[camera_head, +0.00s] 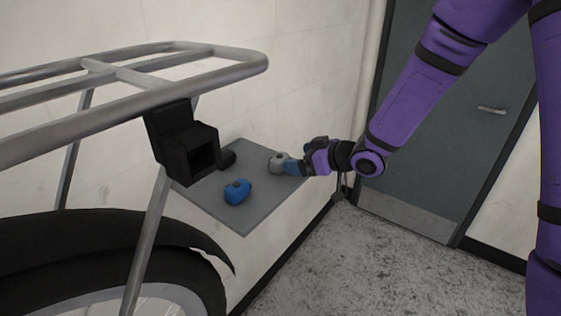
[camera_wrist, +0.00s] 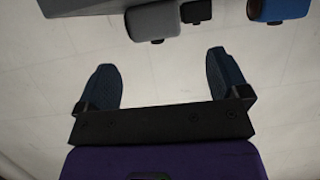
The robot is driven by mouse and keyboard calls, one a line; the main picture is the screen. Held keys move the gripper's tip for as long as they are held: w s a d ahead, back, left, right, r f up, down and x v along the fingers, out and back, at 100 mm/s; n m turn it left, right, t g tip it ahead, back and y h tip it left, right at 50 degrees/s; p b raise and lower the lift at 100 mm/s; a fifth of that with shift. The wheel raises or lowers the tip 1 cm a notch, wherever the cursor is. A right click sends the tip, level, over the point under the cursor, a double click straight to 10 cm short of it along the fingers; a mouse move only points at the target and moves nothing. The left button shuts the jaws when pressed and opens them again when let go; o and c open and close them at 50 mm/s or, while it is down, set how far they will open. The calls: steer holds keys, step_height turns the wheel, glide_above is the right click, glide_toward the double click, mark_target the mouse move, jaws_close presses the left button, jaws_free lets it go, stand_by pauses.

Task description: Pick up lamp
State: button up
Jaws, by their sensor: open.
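Three small items lie on a grey wall shelf (camera_head: 245,220): a blue rounded one (camera_head: 237,192), a grey rounded one (camera_head: 278,162) and a dark one (camera_head: 227,158). I cannot tell for sure which is the lamp. My gripper (camera_head: 294,167) is at the shelf's right side, beside the grey item. In the wrist view my gripper (camera_wrist: 164,82) has its fingers wide apart with only pale wall between them. The grey item (camera_wrist: 155,20) is just beyond the fingertips, and the blue item (camera_wrist: 278,9) is at the top right, partly cut off.
A black box with an open front (camera_head: 185,145) hangs under the bike's metal rack (camera_head: 180,65), above the shelf's left end. The bike's rear wheel and fender (camera_head: 110,245) are at lower left. A grey door (camera_head: 430,140) stands behind my arm. The floor (camera_head: 350,260) at right is clear.

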mark_target(282, 157)
steer(key=x, duration=0.8)
steer(key=shift+w+d, duration=0.15)
steer(key=shift+d, duration=0.05)
steer(key=c, duration=1)
steer(key=shift+r, duration=0.15)
